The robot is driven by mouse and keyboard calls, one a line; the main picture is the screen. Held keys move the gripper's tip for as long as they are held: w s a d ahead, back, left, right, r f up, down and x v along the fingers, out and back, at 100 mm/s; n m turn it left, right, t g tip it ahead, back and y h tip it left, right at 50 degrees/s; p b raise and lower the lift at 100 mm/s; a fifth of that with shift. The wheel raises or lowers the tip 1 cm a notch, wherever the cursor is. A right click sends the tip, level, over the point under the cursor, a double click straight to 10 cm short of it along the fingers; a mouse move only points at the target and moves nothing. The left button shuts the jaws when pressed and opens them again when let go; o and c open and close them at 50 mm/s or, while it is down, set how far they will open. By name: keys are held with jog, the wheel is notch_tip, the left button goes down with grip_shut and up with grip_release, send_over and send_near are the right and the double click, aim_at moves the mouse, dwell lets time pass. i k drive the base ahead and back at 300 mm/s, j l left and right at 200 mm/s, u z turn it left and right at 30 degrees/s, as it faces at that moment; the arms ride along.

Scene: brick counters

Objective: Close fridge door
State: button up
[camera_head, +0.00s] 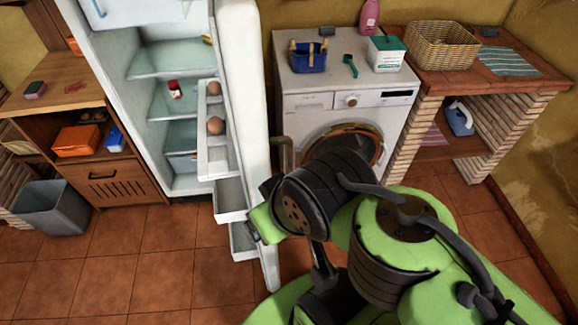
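The white fridge (180,85) stands at the back left with its inside shelves in view. Its door (256,110) is open and juts toward me, seen nearly edge-on. The door's inner racks face left. A grey handle (285,152) shows on the door's outer, right side. My green and black arm reaches in from the lower right. My gripper end (254,232) is at the lower part of the door, by its edge and outer side. The fingers are small and partly hidden, so I cannot tell whether they are open or touch the door.
Eggs (215,125) sit in a door rack, and a red jar (175,89) stands on a fridge shelf. A washing machine (345,95) stands right of the door. A grey bin (52,208) and wooden cabinet (115,180) are at left. The tiled floor before the fridge is clear.

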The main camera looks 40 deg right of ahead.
aim_at(237, 160)
jog(key=k+l, duration=0.1)
jog(key=l, duration=0.4)
jog(key=k+l, duration=0.1)
jog(key=l, duration=0.4)
jog(key=l+u, duration=0.1)
jog(key=u, duration=0.4)
jog(key=l+u, duration=0.15)
jog(key=u, duration=0.3)
jog(key=l+u, duration=0.1)
jog(key=u, duration=0.4)
jog(key=l+u, duration=0.15)
jog(key=u, duration=0.35)
